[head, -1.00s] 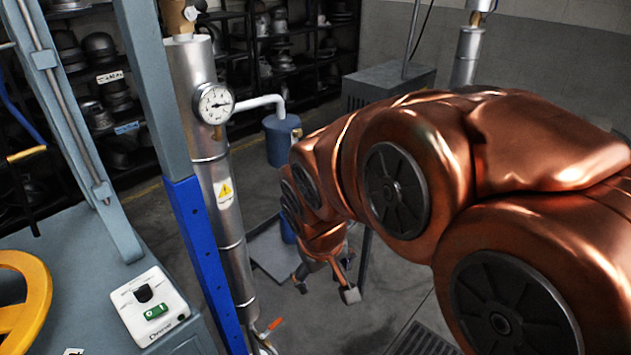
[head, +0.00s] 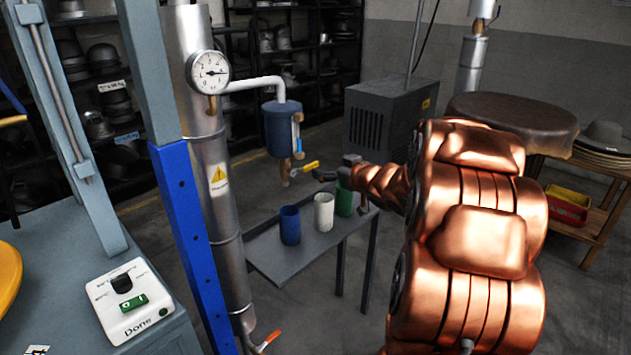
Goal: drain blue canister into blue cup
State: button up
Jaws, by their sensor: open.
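The blue canister (head: 283,128) hangs from a white bent pipe, with a sight tube on its right side. A drain valve with a yellow lever (head: 304,167) sits below it, the lever pointing right and slightly up. The blue cup (head: 290,225) stands upright on a grey side table (head: 262,252), roughly below the outlet; exact alignment is hard to judge. My gripper (head: 336,168) is open and empty just right of the lever's end, above the cups. One finger looks close to the lever tip; I cannot tell whether they touch.
A white cup (head: 324,212) and a green cup (head: 345,201) stand right of the blue cup. A steel column with a gauge (head: 208,72) and a blue post (head: 195,240) stand on the left. A grey cabinet (head: 388,115) is behind.

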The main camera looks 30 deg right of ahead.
aim_at(311, 168)
jog(key=shift+w+a+f+n+t+y+b, duration=0.25)
jog(key=shift+w+a+f+t+y+b, duration=0.15)
jog(key=shift+w+y, duration=0.4)
jog(key=shift+w+a+f+n+t+y+b, duration=0.2)
jog(key=shift+w+f+n+t+y+b, duration=0.2)
jog(key=shift+w+y, duration=0.45)
jog(key=shift+w+a+f+n+t+y+b, duration=0.15)
jog(key=shift+w+a+f+t+y+b, duration=0.15)
jog(key=shift+w+f+y+b, duration=0.5)
jog(key=shift+w+r+p, duration=0.15)
jog(key=shift+r+p, duration=0.15)
jog(key=shift+r, duration=0.05)
jog(key=c, duration=1.7)
